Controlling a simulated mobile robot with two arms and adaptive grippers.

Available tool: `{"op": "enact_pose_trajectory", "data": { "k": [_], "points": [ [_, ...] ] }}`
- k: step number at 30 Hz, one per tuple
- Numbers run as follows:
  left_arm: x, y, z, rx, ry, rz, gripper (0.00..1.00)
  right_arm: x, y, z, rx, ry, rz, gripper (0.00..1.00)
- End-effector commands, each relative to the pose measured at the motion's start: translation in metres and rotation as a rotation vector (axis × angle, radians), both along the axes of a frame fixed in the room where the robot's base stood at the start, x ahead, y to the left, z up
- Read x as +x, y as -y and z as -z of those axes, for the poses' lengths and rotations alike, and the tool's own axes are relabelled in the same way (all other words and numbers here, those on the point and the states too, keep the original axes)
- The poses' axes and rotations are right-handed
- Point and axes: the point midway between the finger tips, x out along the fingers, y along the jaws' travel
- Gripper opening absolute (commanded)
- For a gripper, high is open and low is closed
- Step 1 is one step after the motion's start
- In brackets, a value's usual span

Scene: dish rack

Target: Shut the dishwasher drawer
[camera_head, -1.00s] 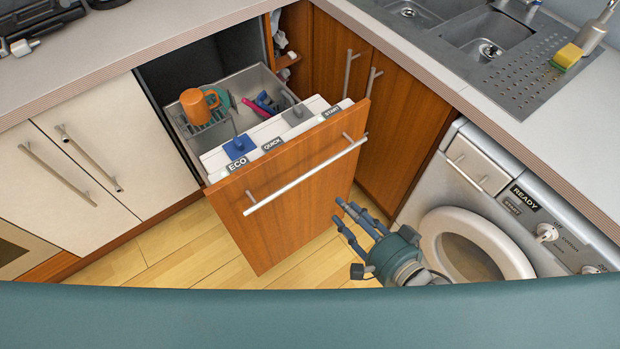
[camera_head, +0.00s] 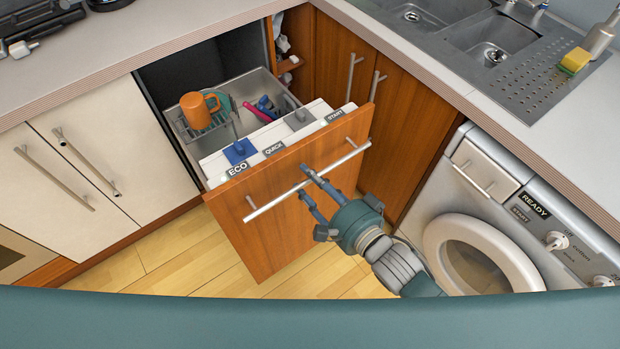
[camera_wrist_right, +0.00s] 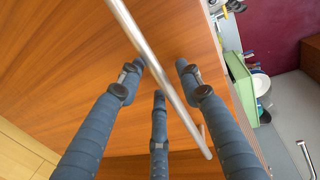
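The dishwasher drawer (camera_head: 272,245) stands pulled out from under the counter, with a wooden front and a long metal handle (camera_head: 340,160). An orange mug (camera_head: 198,110) and other dishes sit in its rack. My right gripper (camera_head: 304,180) is at the front of the drawer, its fingertips at the middle of the handle. In the right wrist view its fingers (camera_wrist_right: 158,72) are spread and the handle bar (camera_wrist_right: 128,30) runs between them, close to the wooden front (camera_wrist_right: 70,60). I cannot tell whether they touch it. My left gripper is not in view.
A washing machine (camera_head: 485,200) with a round door stands to the right. White cupboards (camera_head: 150,180) flank the drawer on the left and wooden cupboards (camera_head: 335,70) on the right. The wooden floor (camera_head: 185,258) in front is clear.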

Motion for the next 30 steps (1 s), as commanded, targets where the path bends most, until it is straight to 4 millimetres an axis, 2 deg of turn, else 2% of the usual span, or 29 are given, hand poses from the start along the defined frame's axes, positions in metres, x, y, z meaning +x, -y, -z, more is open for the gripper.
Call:
{"op": "enact_pose_trajectory", "data": {
  "k": [10, 15, 16, 25, 30],
  "points": [
    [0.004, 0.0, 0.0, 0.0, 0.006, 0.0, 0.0, 0.003, -0.002, 0.001, -0.001, 0.0, 0.0, 0.35],
    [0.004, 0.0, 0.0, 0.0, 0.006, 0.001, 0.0, 0.003, -0.002, 0.001, -0.001, -0.001, 0.0, 0.02],
    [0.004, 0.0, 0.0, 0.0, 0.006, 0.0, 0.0, 0.003, -0.002, 0.001, -0.001, 0.0, 0.0, 0.0],
    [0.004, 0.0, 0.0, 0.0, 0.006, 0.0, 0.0, 0.005, -0.003, 0.001, 0.0, 0.0, 0.0, 0.0],
    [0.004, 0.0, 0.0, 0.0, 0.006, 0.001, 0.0, 0.014, -0.01, 0.0, 0.001, 0.002, 0.001, 0.0]
  ]
}}
